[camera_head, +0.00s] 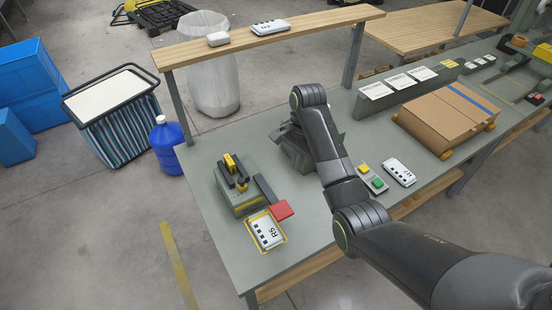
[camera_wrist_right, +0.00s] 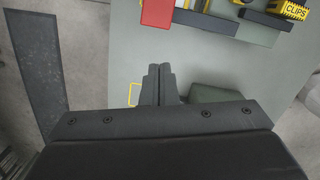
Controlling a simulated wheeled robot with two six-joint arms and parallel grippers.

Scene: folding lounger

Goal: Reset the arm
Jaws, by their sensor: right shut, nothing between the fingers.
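My right arm reaches in from the lower right of the head view, over the middle of the grey-green workbench (camera_head: 215,155). Its wrist and gripper are partly hidden behind the arm's own links there. In the right wrist view my right gripper (camera_wrist_right: 161,72) has its two fingers together, with nothing between them. The fingertips point toward bare bench top. A red flat piece (camera_wrist_right: 157,12) lies beyond them, and it also shows in the head view (camera_head: 282,210). My left gripper does not show.
A green fixture with a yellow-and-black top (camera_head: 232,172) and a white R5 item (camera_head: 267,231) stand left on the bench. To the right are a button box (camera_head: 370,180), a white item (camera_head: 399,171) and a cardboard box (camera_head: 447,118). A raised wooden shelf (camera_head: 330,17) spans the back.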

